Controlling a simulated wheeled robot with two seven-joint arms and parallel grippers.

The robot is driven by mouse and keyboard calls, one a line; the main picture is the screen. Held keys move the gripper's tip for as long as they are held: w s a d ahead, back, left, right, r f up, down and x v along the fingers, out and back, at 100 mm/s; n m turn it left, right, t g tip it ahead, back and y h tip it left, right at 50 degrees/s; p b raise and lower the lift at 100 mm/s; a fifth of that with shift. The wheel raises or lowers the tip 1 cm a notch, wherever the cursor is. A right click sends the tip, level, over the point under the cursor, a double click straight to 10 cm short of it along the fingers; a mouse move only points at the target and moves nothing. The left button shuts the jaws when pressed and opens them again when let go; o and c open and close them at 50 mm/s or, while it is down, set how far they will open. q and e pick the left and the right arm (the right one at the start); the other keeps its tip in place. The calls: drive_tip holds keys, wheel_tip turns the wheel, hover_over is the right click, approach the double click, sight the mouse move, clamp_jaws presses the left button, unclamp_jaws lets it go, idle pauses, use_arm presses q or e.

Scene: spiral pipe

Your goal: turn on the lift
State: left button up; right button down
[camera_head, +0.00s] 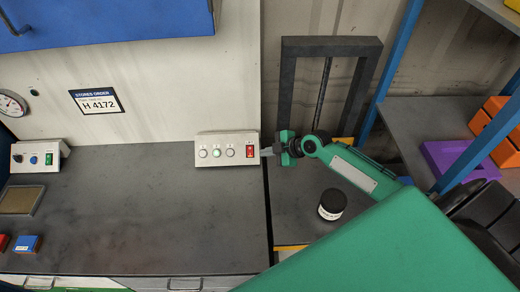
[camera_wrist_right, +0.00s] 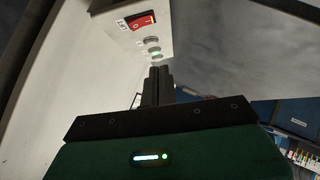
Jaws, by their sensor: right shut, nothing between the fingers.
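A light grey control box (camera_head: 227,149) stands at the right end of the bench, against the wall. It carries a red rocker switch (camera_head: 250,152) on its right and a row of round buttons, the middle one (camera_head: 217,152) green. In the right wrist view the red switch (camera_wrist_right: 141,21) has a label reading LIFT beside it. My right gripper (camera_head: 268,152) is shut and empty, its tips close to the box's right side; contact cannot be told. Its closed fingers also show in the wrist view (camera_wrist_right: 160,72). My left gripper is out of view.
A dark upright frame with a central rod (camera_head: 322,95) stands behind my right arm. A dark jar (camera_head: 332,204) with a white label sits on the surface right of the bench. Another small control box (camera_head: 38,156) is at far left. The bench middle (camera_head: 130,205) is clear.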

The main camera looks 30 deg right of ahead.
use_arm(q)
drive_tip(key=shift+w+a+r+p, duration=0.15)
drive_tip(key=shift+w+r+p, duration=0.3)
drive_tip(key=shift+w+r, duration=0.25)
use_arm(e)
drive_tip(key=v, duration=0.4)
drive_tip(key=shift+s, duration=0.25)
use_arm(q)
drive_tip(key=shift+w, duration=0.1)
use_arm(e)
drive_tip(key=shift+s+f, duration=0.1)
